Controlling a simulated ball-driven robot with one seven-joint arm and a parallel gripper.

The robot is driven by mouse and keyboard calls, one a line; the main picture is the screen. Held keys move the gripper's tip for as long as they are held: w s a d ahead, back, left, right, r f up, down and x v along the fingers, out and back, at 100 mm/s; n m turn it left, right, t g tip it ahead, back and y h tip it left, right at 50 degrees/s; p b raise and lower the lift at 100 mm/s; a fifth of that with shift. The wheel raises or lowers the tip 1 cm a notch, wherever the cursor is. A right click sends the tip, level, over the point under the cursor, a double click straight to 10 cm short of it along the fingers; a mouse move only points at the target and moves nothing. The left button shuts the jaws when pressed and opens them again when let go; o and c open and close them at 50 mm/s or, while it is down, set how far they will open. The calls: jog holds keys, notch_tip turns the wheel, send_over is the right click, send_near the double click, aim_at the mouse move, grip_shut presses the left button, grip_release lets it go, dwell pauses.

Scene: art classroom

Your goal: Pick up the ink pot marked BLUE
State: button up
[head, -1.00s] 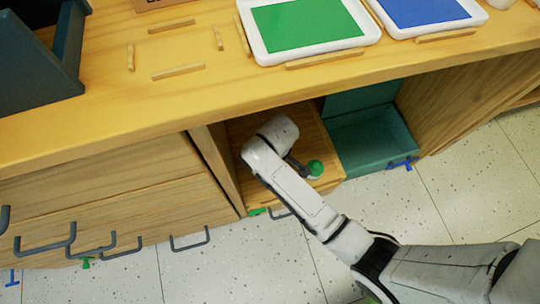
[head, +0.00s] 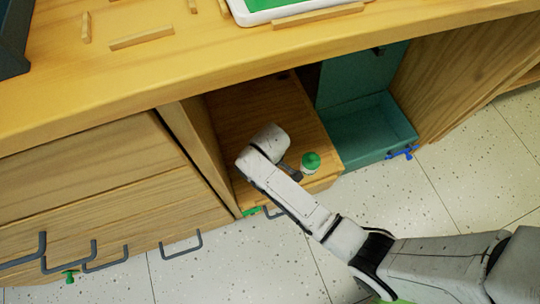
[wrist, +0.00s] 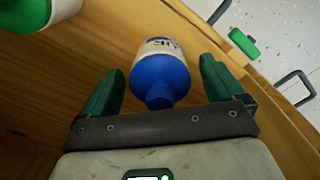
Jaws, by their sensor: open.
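The blue ink pot (wrist: 160,70) has a blue lid and a white label with dark upside-down lettering, only partly readable. In the wrist view it sits between the two green fingers of my gripper (wrist: 163,66), with a gap on each side. My gripper is open and holds nothing. In the head view my arm hides the blue pot and most of the gripper. A green-capped pot (head: 310,163) stands on the wooden drawer (head: 240,108), just right of my wrist. It also shows at the upper left of the wrist view (wrist: 45,14).
The tabletop (head: 60,95) overhangs the drawer. A wooden divider (head: 190,145) stands left and a teal drawer (head: 370,135) right. A dark handle and green tag (wrist: 243,43) are at the drawer front. Speckled floor lies below.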

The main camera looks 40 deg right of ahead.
jog(key=c, duration=1.4)
jog(key=shift+o, duration=0.2)
jog(key=shift+r, duration=0.1)
